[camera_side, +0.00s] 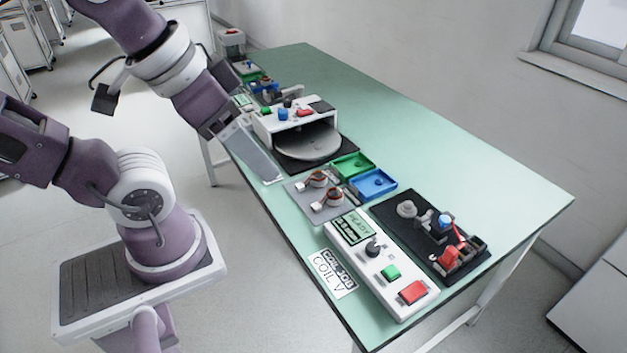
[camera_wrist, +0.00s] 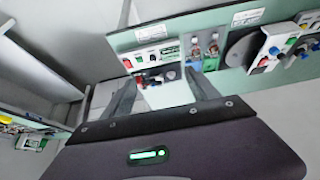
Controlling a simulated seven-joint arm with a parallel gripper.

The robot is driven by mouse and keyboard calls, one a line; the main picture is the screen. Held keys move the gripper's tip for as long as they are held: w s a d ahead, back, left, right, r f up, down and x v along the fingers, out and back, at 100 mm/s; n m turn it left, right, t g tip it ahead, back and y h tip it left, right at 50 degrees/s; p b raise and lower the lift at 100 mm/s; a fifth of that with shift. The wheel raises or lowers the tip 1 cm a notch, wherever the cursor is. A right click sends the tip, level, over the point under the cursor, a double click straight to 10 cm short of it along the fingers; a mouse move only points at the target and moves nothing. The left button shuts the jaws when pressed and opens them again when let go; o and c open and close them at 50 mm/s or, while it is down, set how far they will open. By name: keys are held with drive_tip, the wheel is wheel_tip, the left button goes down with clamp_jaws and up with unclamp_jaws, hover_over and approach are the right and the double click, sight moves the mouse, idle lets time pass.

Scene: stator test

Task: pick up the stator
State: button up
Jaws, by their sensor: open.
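Two small stators with reddish-brown windings, one at the back (camera_side: 318,180) and one in front (camera_side: 334,198), sit on a grey plate (camera_side: 298,190) near the table's left edge in the side view. Each has a light stub to its left. My gripper (camera_side: 268,178) is beside and above the table edge, left of the grey plate, apart from both stators. In the wrist view my gripper (camera_wrist: 160,78) shows two spread fingers with nothing held between them.
A green tray (camera_side: 350,163) and a blue tray (camera_side: 373,184) lie right of the plate. A white control box (camera_side: 365,262) and a black fixture board (camera_side: 400,228) stand in front. A machine with a round grey disc (camera_side: 306,145) is behind. The table's right side is clear.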

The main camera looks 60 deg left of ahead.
drive_tip(key=m+g+h, duration=0.3)
drive_tip(key=m+h, duration=0.1)
drive_tip(key=m, duration=0.7)
hover_over(316, 171)
drive_tip(key=s, duration=0.3)
wheel_tip(316, 171, down, 24)
drive_tip(key=f, duration=0.2)
drive_tip(key=w+f, duration=0.1)
drive_tip(key=f, duration=0.2)
drive_tip(key=w+f, duration=0.1)
drive_tip(key=f, duration=0.1)
drive_tip(key=shift+w+d+f, duration=0.25)
drive_tip(key=shift+d, duration=0.15)
clamp_jaws()
